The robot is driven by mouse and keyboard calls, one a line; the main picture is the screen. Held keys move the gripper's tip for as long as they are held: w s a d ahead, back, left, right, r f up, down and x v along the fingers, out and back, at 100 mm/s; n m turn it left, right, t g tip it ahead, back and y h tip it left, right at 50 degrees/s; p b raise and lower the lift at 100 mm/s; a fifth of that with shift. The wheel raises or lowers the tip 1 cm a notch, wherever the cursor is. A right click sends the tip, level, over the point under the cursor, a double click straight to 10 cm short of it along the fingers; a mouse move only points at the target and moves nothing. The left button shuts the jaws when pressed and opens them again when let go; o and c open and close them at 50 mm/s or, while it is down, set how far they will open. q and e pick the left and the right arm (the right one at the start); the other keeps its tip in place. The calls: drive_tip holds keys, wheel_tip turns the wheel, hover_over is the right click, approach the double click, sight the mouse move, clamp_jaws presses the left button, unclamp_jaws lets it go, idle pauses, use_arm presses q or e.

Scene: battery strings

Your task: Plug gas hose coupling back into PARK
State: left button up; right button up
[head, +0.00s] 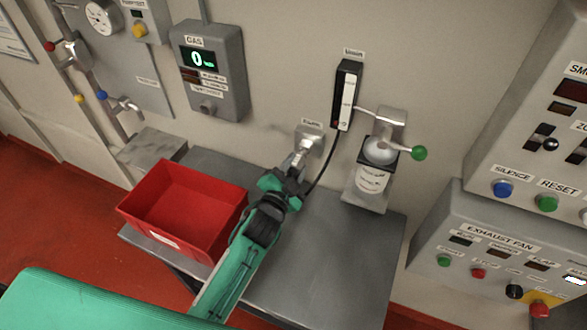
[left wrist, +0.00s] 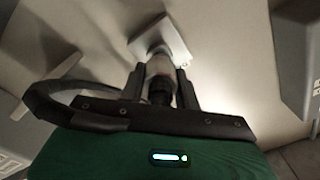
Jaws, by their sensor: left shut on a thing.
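My left gripper (head: 294,172) is shut on the gas hose coupling (left wrist: 160,74), a short grey metal cylinder with a dark lower end. The coupling points at the PARK socket plate (head: 311,137), a small pale plate on the wall under a white label too small to read surely. In the left wrist view the coupling's front end meets the plate (left wrist: 166,37); I cannot tell whether it is fully seated. My left gripper's dark fingers (left wrist: 160,92) stand on both sides of the coupling. My right gripper is not in view.
The black hose (head: 324,178) runs up to a narrow wall unit (head: 346,95). A red bin (head: 215,238) stands on the grey table (head: 330,255), left of my arm. A dispenser with a green-knobbed lever (head: 419,153) is at right. The GAS box (head: 209,70) reads 0.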

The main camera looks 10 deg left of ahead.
use_arm(q)
drive_tip(key=shift+w+d, duration=0.15)
drive_tip(key=shift+w, duration=0.7)
drive_tip(key=o, duration=1.3)
drive_tip(key=shift+w, duration=0.1)
drive_tip(key=shift+c, duration=0.2)
drive_tip(key=shift+s+f+b, duration=0.15)
drive_tip(key=shift+s+b, duration=0.2)
drive_tip(key=shift+s, duration=0.3)
drive_tip(key=s+a+b, duration=0.2)
drive_tip(key=s+b, duration=0.2)
drive_tip(key=s, duration=0.8)
drive_tip(key=shift+s+a+r, duration=0.2)
drive_tip(key=shift+a, duration=0.1)
